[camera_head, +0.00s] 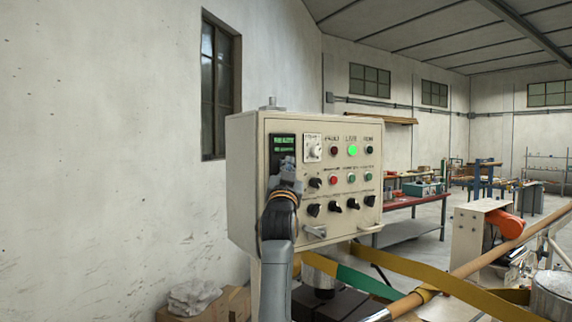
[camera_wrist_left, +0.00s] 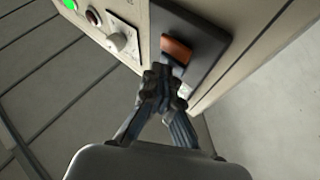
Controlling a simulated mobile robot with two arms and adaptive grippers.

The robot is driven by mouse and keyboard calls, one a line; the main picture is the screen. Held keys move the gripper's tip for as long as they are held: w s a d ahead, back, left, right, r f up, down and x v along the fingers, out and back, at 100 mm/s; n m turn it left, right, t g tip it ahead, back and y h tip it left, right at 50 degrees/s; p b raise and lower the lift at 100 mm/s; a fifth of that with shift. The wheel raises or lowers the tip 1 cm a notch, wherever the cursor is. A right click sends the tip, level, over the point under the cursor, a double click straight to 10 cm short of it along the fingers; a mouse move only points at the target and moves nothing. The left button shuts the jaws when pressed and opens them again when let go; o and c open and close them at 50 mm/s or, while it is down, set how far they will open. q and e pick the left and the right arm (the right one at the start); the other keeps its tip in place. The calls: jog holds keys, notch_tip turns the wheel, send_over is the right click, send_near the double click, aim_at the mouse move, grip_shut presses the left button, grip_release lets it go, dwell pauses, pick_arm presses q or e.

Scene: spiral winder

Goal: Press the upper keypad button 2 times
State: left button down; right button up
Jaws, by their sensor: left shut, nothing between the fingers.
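The keypad is a dark panel (camera_head: 283,143) with a green-lit display at the upper left of a beige control box's front. In the left wrist view the dark panel (camera_wrist_left: 204,39) carries a reddish-brown button (camera_wrist_left: 176,50). I cannot tell whether it is the upper one; the rest of the keypad is hidden behind my gripper and arm. My left gripper (camera_head: 286,172) is in front of the keypad, below the display. Its fingers are shut and empty in the left wrist view (camera_wrist_left: 160,76), with the tips close to the button; contact cannot be told. My right gripper is out of view.
The control box (camera_head: 246,190) also bears a white dial (camera_head: 313,148), a lit green lamp (camera_head: 352,151) and several black knobs right of the keypad. A handle (camera_head: 315,231) sticks out below. Yellow and green straps (camera_head: 362,281) cross below the box. A wall stands at left.

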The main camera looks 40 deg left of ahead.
pick_arm(q)
jog(key=shift+s+d, duration=0.25)
jog(key=shift+d, duration=0.4)
jog(key=shift+d+f, duration=0.1)
jog(key=d, duration=0.1)
jog(key=s+d, duration=0.1)
jog(key=d, duration=0.1)
jog(key=s+d+b, duration=0.1)
jog(key=shift+d, duration=0.2)
dwell(0.6)
jog(key=shift+w, duration=0.1)
dwell(1.1)
